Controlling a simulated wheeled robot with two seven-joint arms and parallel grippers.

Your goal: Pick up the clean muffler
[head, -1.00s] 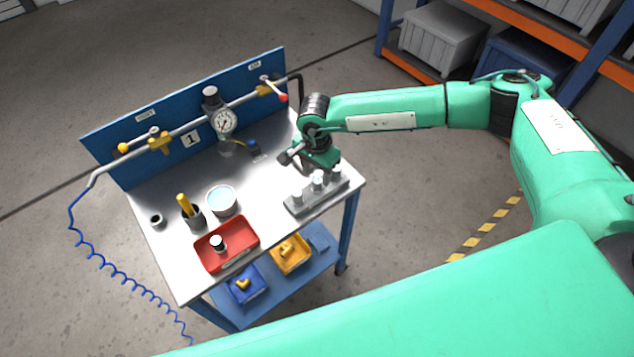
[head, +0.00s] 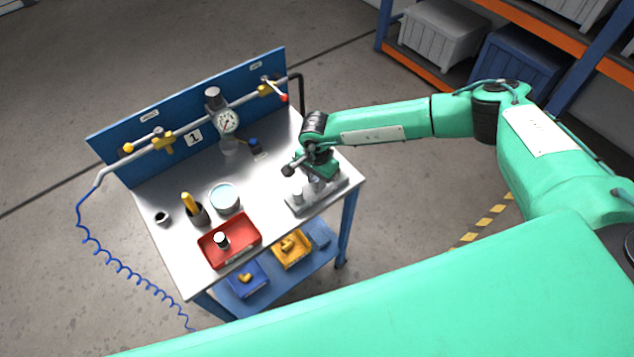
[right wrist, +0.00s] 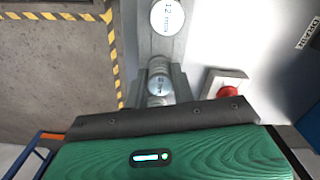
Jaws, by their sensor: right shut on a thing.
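A grey rack (head: 297,208) with several silver, round-topped cylinders stands at the right front of the bench top; these look like mufflers. My right gripper (head: 316,180) is down at the middle of the rack, shut on one of the cylinders, which it mostly hides. One cylinder (head: 297,198) stands free at the rack's left end. In the right wrist view, a cylinder top marked "12 mm" (right wrist: 167,17) shows at the top edge, and a smaller marked one (right wrist: 160,84) sits near my gripper body. My left gripper is not in view.
A red tray (head: 211,258) holds a dark, white-topped part. A round tin (head: 224,198) and a cup with a yellow tool (head: 197,213) stand behind it. The blue back panel (head: 155,125) carries a pipe, yellow valves and a gauge (head: 228,120).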

